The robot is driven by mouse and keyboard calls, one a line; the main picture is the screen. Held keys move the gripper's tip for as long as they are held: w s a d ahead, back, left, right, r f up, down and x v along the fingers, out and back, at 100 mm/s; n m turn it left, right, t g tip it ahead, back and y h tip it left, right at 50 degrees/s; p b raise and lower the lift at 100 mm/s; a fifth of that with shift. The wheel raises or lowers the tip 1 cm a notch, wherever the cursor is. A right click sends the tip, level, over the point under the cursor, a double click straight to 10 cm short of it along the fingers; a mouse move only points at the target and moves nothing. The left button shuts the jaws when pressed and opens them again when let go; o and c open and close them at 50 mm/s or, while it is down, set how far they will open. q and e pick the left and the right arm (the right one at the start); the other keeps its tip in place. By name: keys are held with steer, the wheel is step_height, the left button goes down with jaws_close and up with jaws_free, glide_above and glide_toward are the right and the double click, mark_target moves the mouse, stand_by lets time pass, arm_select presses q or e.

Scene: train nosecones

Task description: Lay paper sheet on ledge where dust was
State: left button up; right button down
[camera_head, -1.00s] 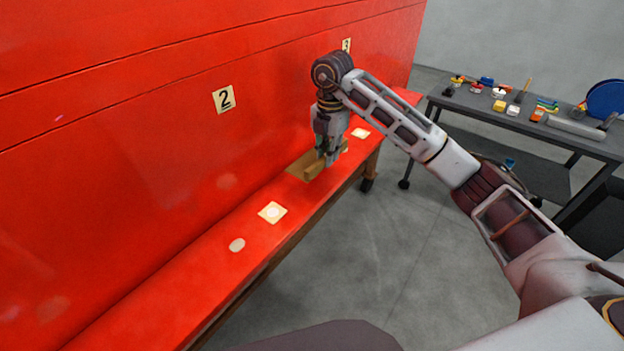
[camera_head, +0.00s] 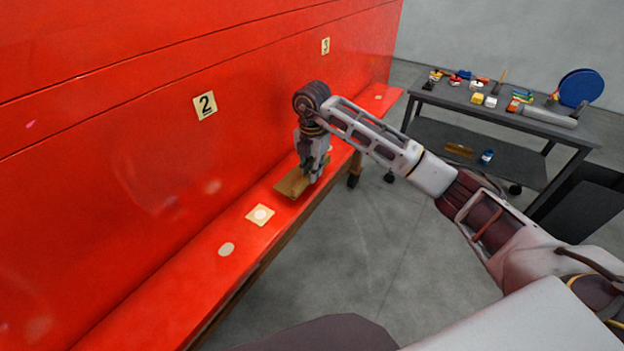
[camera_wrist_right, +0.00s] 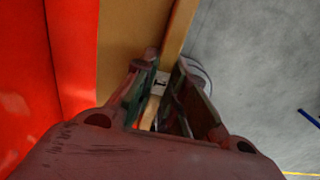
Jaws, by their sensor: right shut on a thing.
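The red ledge (camera_head: 190,283) runs along the foot of a red wall. A tan sheet (camera_head: 290,185) is at the ledge, beyond a pale yellow square with a white round spot (camera_head: 260,215). My right gripper (camera_head: 312,181) points down and is shut on the sheet's outer edge. The right wrist view shows the tan sheet (camera_wrist_right: 125,40) beside the red surface, with the fingers (camera_wrist_right: 165,85) at its edge. I cannot tell whether the sheet lies flat on the ledge or is just above it. My left gripper is out of view.
A bare pale spot (camera_head: 226,249) is on the near ledge, and another (camera_head: 378,97) at its far end. Number tags 2 (camera_head: 205,106) and 3 (camera_head: 325,46) are on the wall. A dark table (camera_head: 500,112) with several small items stands right, across clear floor.

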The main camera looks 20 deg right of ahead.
steer(key=shift+f+p, duration=0.45)
steer(key=shift+f, duration=1.4)
steer(key=shift+f, duration=0.15)
steer(key=c, duration=1.5)
jaws_free()
steer(key=shift+o, duration=0.2)
steer(key=shift+r, duration=0.2)
step_height(320, 180, up, 10)
steer(key=b, duration=0.2)
steer(key=shift+f+b, duration=0.25)
steer(key=shift+b, duration=0.05)
steer(key=shift+r, duration=1.2)
